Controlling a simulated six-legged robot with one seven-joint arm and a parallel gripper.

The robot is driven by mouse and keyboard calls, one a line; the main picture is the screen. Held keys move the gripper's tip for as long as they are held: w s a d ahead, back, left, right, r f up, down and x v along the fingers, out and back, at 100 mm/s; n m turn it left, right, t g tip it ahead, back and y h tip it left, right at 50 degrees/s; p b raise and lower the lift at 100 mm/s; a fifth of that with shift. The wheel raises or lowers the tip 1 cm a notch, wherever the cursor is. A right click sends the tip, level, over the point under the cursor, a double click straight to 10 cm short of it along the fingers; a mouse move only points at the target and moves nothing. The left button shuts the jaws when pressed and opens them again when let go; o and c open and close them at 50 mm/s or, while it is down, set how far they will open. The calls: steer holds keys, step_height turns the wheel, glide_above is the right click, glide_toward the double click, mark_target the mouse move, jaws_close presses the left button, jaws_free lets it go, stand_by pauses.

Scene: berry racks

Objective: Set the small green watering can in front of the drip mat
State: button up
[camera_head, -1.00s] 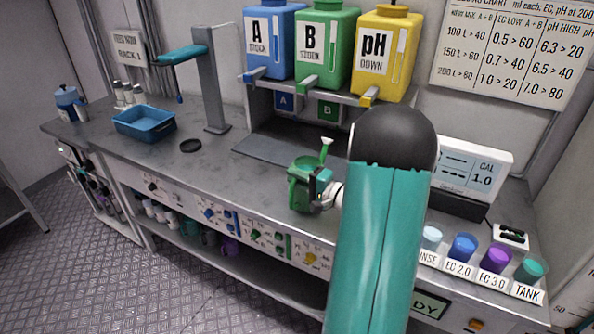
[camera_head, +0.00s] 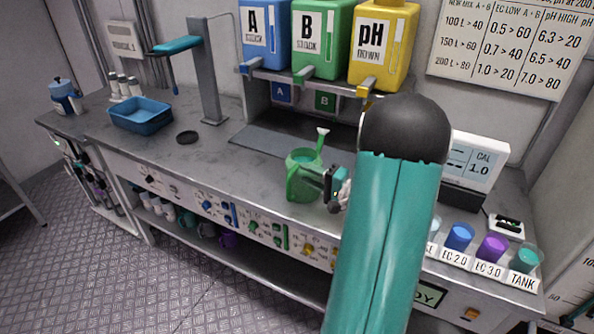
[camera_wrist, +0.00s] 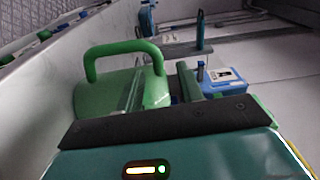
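The small green watering can (camera_head: 301,188) stands upright on the grey counter, in front of the dark drip mat (camera_head: 262,144) under the dispensers. My gripper (camera_head: 326,182) is at the can's right side. In the wrist view, the can (camera_wrist: 104,97) and its looped handle lie ahead. The fingers of my gripper (camera_wrist: 160,88) are spread apart, with one handle leg showing between them and clear room around it. I cannot tell whether a finger touches the can. My arm hides the mat's right end.
Blue, green and yellow dispenser tanks (camera_head: 322,40) stand behind the mat. A black disc (camera_head: 187,137) and blue tray (camera_head: 141,117) lie to the left. A meter (camera_head: 474,160) and several labelled cups (camera_head: 491,247) stand at right. The counter left of the can is clear.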

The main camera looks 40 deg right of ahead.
steer(key=v, duration=0.7)
steer(key=w+a+r+n+g+h, duration=0.45)
steer(key=w+a+r+h, duration=0.45)
steer(key=w+r, duration=0.3)
steer(key=s+a+n+g+y, duration=0.2)
steer(key=s+a+n, duration=0.3)
steer(key=s+a, duration=0.4)
steer(key=s+a+f+n+g+y, duration=0.1)
steer(key=s+a+n+g, duration=0.4)
steer(key=s+a, duration=0.5)
steer(key=a+y, duration=0.1)
steer(key=a, duration=0.7)
steer(key=shift+f+y, duration=0.3)
